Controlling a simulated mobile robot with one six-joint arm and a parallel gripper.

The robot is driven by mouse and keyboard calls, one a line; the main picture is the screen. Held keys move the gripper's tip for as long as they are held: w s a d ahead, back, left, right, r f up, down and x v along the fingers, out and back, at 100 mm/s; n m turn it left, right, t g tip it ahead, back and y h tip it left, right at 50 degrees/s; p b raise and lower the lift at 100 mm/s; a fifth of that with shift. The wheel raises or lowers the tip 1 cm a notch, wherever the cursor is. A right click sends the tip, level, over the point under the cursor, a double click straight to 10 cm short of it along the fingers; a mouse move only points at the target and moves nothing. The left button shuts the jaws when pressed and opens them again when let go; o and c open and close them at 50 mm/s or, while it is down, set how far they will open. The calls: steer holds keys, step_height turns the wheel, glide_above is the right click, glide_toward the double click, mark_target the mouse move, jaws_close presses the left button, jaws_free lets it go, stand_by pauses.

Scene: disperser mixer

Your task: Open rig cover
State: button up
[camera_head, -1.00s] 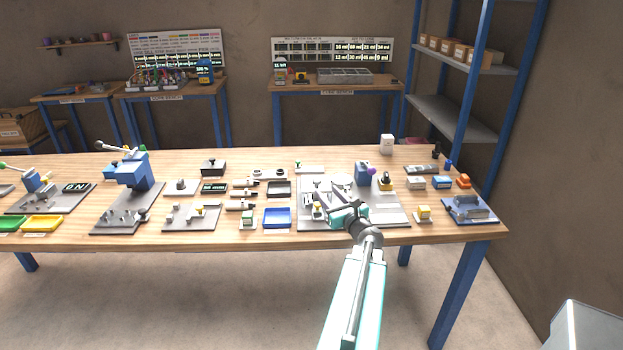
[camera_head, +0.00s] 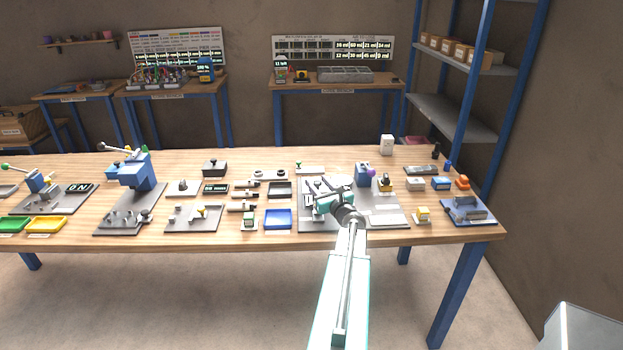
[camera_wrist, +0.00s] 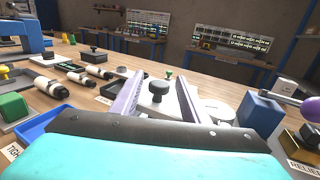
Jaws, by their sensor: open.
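The mixer rig stands on a grey base plate (camera_head: 390,218) at the right part of the long bench. In the wrist view a dark knob (camera_wrist: 158,88) stands on a light round piece, which may be the rig cover. My gripper (camera_wrist: 152,82) is open, and its two fingers reach forward on either side of the knob in that view. I cannot tell whether they touch it. In the head view my gripper (camera_head: 333,188) is over the left half of the plate and hides much of what lies beneath. A blue block with a purple ball (camera_head: 370,173) stands to its right.
A blue tray (camera_head: 277,219) lies left of the plate, and it also shows in the wrist view (camera_wrist: 38,127). A yellow block (camera_head: 423,215) and a blue fixture (camera_head: 468,210) stand to the right. Several small tools lie left of the plate.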

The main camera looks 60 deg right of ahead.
mark_target(313, 178)
steer(key=shift+p+x, duration=0.6)
steer(key=shift+x, duration=1.65)
jaws_close()
